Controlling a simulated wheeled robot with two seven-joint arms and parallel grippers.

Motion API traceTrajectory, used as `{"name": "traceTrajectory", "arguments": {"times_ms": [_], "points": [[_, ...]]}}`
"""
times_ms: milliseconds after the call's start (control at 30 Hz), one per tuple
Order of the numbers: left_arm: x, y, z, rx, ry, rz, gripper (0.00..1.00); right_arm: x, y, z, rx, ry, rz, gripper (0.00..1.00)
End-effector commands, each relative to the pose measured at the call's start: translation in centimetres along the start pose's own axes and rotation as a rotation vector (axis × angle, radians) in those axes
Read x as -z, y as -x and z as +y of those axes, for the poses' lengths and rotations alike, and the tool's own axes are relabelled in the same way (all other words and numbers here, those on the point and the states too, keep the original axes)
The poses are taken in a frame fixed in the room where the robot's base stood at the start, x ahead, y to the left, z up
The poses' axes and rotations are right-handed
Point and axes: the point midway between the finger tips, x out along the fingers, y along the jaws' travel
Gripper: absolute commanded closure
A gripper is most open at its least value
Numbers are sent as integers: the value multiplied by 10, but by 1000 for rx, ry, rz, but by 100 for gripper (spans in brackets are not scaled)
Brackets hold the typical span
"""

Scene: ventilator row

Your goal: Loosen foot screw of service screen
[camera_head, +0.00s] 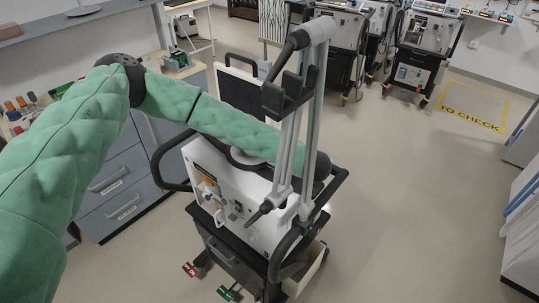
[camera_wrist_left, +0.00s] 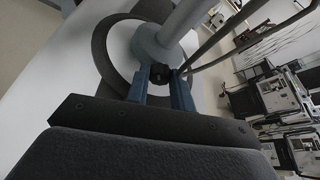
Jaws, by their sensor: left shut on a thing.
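The service screen appears to be the dark panel (camera_head: 240,90) standing at the back of the white ventilator (camera_head: 228,208), partly hidden by my left arm. In the left wrist view, a grey post (camera_wrist_left: 178,24) rises from a round grey foot (camera_wrist_left: 150,44) on a white top. A small black foot screw (camera_wrist_left: 159,70) sticks out of the foot's side. My left gripper (camera_wrist_left: 160,80) has its blue fingers on both sides of this screw and is shut on it. In the head view, the left fingers and the screw are hidden. My right gripper is not in view.
Two light grey poles (camera_head: 314,110) with a dark bracket stand at the ventilator's right, close to my left wrist. A dark curved ring (camera_wrist_left: 107,60) surrounds the foot. Grey drawers (camera_head: 120,185) stand at left. The floor (camera_head: 420,210) at right is clear.

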Motion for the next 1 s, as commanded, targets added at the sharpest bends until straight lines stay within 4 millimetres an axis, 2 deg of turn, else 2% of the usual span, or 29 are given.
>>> {"name": "traceTrajectory", "arguments": {"times_ms": [467, 500, 600, 1000], "points": [[0, 0, 1, 3, 7, 1, 99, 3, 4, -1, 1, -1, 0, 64], [0, 0, 1, 3, 7, 1, 75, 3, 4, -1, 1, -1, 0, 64], [0, 0, 1, 3, 7, 1, 55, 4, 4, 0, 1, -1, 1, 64], [0, 0, 0, 3, 7, 0, 55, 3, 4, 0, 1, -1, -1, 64]]}}
